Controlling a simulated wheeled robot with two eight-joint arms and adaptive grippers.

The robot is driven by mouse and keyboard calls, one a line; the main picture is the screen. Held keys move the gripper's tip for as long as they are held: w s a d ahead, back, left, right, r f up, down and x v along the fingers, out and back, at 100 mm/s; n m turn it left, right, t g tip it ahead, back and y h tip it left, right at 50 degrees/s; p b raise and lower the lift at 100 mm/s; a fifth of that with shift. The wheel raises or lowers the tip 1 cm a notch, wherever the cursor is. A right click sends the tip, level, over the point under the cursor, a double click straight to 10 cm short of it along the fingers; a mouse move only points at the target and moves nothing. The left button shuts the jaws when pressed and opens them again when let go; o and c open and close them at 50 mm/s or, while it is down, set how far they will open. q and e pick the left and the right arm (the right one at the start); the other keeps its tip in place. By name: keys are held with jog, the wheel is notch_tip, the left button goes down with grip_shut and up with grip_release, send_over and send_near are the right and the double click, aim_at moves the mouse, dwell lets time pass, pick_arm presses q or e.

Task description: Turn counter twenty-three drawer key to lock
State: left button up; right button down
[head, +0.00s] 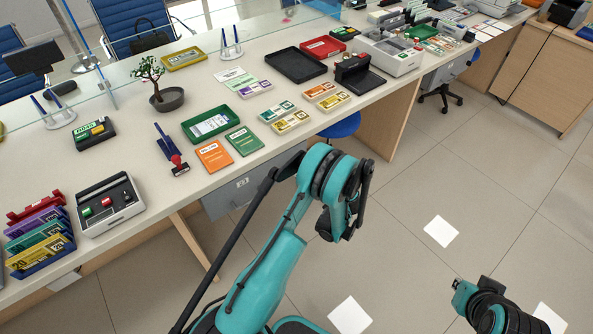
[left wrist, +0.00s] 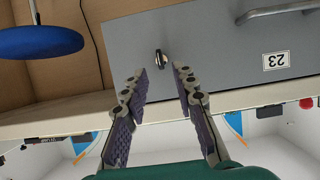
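The grey drawer front (left wrist: 225,60) fills much of the left wrist view, with its label "23" (left wrist: 276,61) upside down at the right. A small dark key (left wrist: 161,59) sticks out of the drawer front, its bow looking roughly upright in the picture. My left gripper (left wrist: 160,80) is open, its two fingers spread on either side of the key's line, apart from it. In the head view the drawer (head: 229,193) shows under the counter. My left arm covers the key there, and the left fingers cannot be made out. My right gripper does not show.
A metal handle (left wrist: 280,11) is on the drawer front. A wooden panel (left wrist: 70,65) and a blue stool seat (left wrist: 38,42) stand beside the drawer. The counter top (head: 205,182) overhangs it and carries trays, booklets and a stamp.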

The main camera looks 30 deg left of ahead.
pick_arm(q)
jog(key=v, duration=0.5)
jog(key=shift+s+d+r, duration=0.15)
jog(key=shift+d, duration=0.05)
jog(key=s+d+r+m+h, duration=0.1)
jog(key=s+r+m+h, duration=0.2)
jog(key=r, duration=0.4)
jog(key=s+d+r+m+h, duration=0.2)
jog(key=s+r+m+h, duration=0.15)
jog(key=r, duration=0.45)
jog(key=s+d+r+m+h, duration=0.2)
jog(key=s, duration=0.4)
jog(key=s+d+r+m+t+h, duration=0.1)
jog(key=s+d+r+m+h, duration=0.1)
jog(key=s, duration=0.4)
jog(key=s+d+r+m+h, duration=0.2)
jog(key=s+d+m, duration=0.1)
jog(key=s, duration=0.3)
jog(key=shift+d+t, duration=0.4)
jog(key=shift+d, duration=0.35)
jog(key=shift+r, duration=0.15)
